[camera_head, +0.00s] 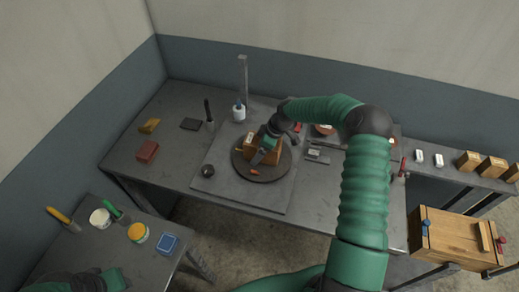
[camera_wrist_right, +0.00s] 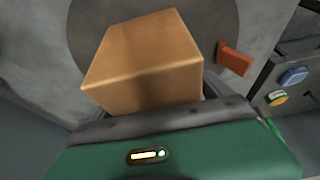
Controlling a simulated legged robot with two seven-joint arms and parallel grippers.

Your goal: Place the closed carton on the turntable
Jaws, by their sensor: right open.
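The closed carton (camera_head: 250,142), a brown box, stands on the round dark turntable (camera_head: 262,177) on the main bench. The fingertips are hidden there, so contact cannot be told. My left gripper is not clearly visible; only part of my left arm shows at the bottom left.
A small orange piece (camera_head: 264,171) lies near the carton. A metal post (camera_head: 243,75) and white bottle (camera_head: 239,112) stand behind the turntable. A wooden crate (camera_head: 455,238) is at right.

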